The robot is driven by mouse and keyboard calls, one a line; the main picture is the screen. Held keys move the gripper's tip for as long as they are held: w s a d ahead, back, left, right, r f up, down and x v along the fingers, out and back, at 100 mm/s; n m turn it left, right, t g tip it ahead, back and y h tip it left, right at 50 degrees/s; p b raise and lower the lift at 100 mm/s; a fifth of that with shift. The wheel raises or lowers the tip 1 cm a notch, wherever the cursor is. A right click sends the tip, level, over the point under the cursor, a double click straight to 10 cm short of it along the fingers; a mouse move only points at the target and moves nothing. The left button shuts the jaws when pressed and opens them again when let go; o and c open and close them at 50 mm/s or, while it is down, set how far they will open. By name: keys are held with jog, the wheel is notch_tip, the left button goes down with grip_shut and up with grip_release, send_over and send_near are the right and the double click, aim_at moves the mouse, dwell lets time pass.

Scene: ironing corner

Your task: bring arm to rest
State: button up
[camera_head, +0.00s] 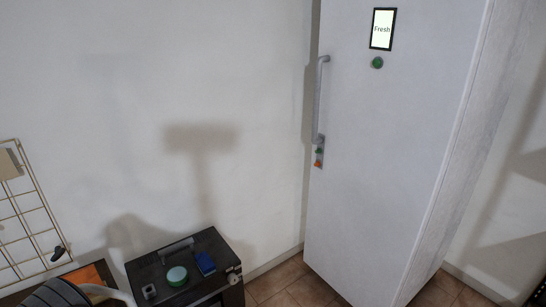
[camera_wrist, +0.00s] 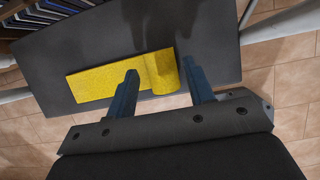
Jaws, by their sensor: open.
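My gripper (camera_wrist: 163,82) shows in the wrist view, with its two dark blue fingers apart. Nothing is held between the fingers. Below them in that view lies a yellow cloth or strip (camera_wrist: 105,84) on a dark grey board (camera_wrist: 215,30). The yellow piece has a rolled or folded part (camera_wrist: 161,71) near the fingers. I cannot tell whether the fingers touch it. The head view does not show my gripper clearly.
A tall white fridge (camera_head: 390,150) with a grey handle stands right in the head view. A dark cabinet (camera_head: 215,244) bears a green round thing (camera_head: 177,276) and a blue block (camera_head: 205,263). A wire rack (camera_head: 22,225) is at left. Tiled floor (camera_wrist: 290,75) surrounds the board.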

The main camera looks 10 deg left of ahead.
jog(key=v, duration=1.6)
jog(key=x, duration=1.7)
jog(key=shift+f, duration=0.15)
notch_tip(320, 180, up, 8)
jog(key=shift+r, duration=0.2)
jog(key=shift+w+d+f, duration=0.1)
jog(key=shift+d+f, duration=0.1)
jog(key=shift+d, duration=0.2)
jog(key=shift+w+d+f+m, duration=0.2)
jog(key=shift+d+m, duration=0.1)
jog(key=shift+d, duration=0.15)
jog(key=shift+w+d+f+m, duration=0.1)
jog(key=shift+d+f+m, duration=0.2)
jog(key=shift+d, duration=0.2)
